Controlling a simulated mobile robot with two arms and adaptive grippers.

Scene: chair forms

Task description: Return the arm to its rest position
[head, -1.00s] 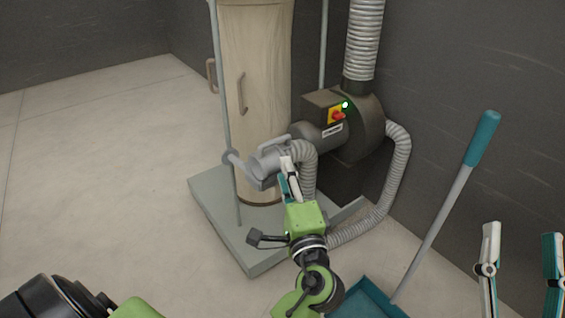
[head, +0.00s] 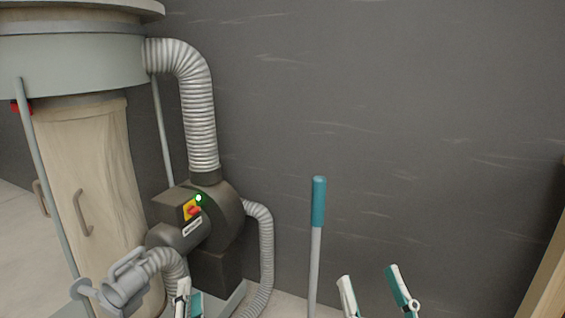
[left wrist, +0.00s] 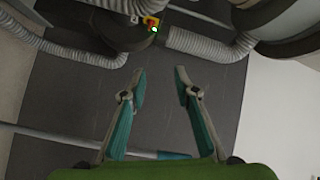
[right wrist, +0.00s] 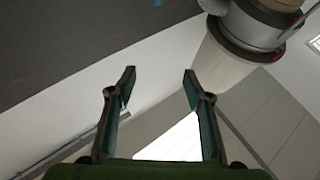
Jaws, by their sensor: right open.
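My left gripper (head: 189,292) shows at the bottom edge of the head view, in front of the dust collector's base, with its arm below the picture. In the left wrist view its two fingers (left wrist: 159,78) stand apart with nothing between them. My right gripper (head: 369,275) is at the bottom right of the head view, right of the teal-handled pole. In the right wrist view its fingers (right wrist: 160,76) are wide apart and empty. The rest of both arms is hidden in the head view.
The dust collector's dark blower (head: 217,212) has a lit green lamp (head: 198,198) and a red-and-yellow switch (head: 191,211). A ribbed hose (head: 200,120), cloth bag (head: 85,190) and grey pipe fitting (head: 124,286) adjoin it. A teal-handled pole (head: 318,205) stands before the dark wall (head: 400,110).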

